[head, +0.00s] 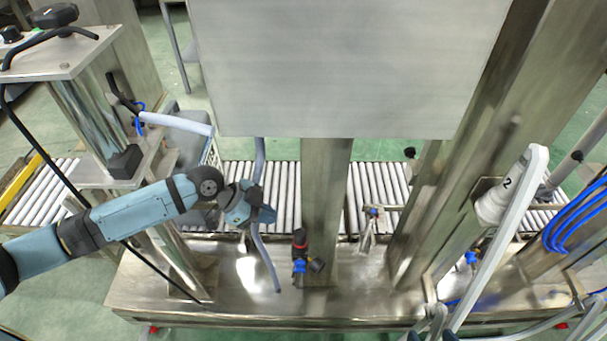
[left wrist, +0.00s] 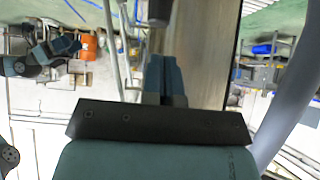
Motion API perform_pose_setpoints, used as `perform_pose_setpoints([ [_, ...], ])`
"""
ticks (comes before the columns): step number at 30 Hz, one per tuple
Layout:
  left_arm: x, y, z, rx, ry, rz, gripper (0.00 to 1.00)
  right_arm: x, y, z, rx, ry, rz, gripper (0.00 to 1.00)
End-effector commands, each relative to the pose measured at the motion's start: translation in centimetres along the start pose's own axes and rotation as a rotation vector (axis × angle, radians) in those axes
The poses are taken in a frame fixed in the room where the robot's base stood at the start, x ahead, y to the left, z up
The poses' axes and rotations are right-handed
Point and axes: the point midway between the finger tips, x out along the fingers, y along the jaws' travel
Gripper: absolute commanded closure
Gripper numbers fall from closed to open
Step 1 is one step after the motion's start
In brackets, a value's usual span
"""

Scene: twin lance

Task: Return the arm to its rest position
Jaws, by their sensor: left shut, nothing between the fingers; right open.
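My left arm reaches in from the left in the head view. Its gripper (head: 266,214) is shut and empty, above the metal bench beside a hanging grey hose (head: 267,258); I cannot tell whether they touch. In the left wrist view the two blue-grey fingers (left wrist: 165,78) are together with nothing between them. What look like the blue-grey tips of my right gripper (head: 431,337) show at the bottom edge of the head view, apart; the rest of it is cut off.
A steel panel (head: 345,65) stands ahead above a roller conveyor (head: 285,190). A steel post (head: 323,195) and a red-and-black valve fitting (head: 300,243) are right of my left gripper. A white lance marked 2 (head: 498,203) is at the right. A black cable (head: 60,165) crosses my left arm.

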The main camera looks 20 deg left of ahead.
Motion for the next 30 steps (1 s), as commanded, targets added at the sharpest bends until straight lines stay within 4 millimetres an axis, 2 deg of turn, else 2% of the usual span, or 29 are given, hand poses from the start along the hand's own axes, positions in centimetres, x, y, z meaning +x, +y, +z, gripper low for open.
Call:
perform_pose_setpoints([
  [8,0.6,0.6,-0.1,-0.01,0.009,-0.006,1.0,0.0,0.0,-0.1,0.0,0.001,0.0,0.33],
  [11,2.1,2.0,-0.4,-0.037,0.033,-0.034,1.0,-0.1,0.0,-0.2,0.0,0.003,0.001,0.33],
  [15,5.2,5.6,-1.0,-0.133,0.1,-0.134,1.0,-0.1,0.0,-0.4,0.001,0.006,0.0,0.33],
  [19,6.7,8.6,-1.2,-0.263,0.169,-0.269,1.0,-0.2,0.0,-0.5,0.001,0.007,0.0,0.33],
  [23,6.7,10.9,-0.5,-0.397,0.217,-0.412,1.0,-0.2,0.0,-0.5,0.001,0.007,0.0,0.33],
  [30,5.0,13.9,2.0,-0.569,0.24,-0.619,1.0,-0.1,0.0,-0.4,0.001,0.005,0.0,0.33],
])
